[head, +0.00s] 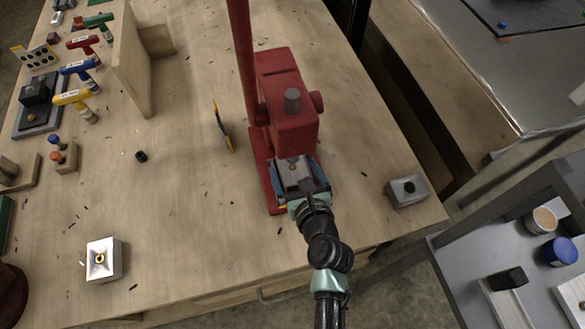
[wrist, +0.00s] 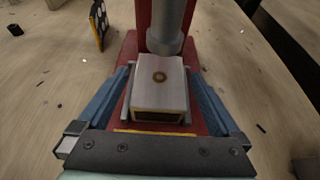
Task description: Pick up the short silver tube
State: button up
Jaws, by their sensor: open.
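No loose short silver tube shows clearly. A silver block (wrist: 172,98) with a brown ring set in its top sits on the base of the red press (head: 288,118). A grey cylinder (wrist: 166,28), which looks like the press ram, hangs just behind and above the block; a grey cylinder top (head: 292,99) also shows on the press. My gripper (wrist: 160,78) is open, with one blue finger on each side of the block. I cannot tell whether the fingers touch it. In the head view my gripper (head: 297,168) is at the press's front.
A grey block (head: 408,192) with a dark hole stands right of the press. A pale block (head: 103,260) with a yellow ring is at front left. A small black cylinder (head: 141,156) and a thin upright plate (head: 222,126) stand left. A wooden board (head: 131,60) rises behind them.

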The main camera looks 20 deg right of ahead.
jog(key=shift+x, duration=0.75)
jog(key=shift+c, duration=0.3)
jog(key=shift+r, duration=0.1)
grip_shut()
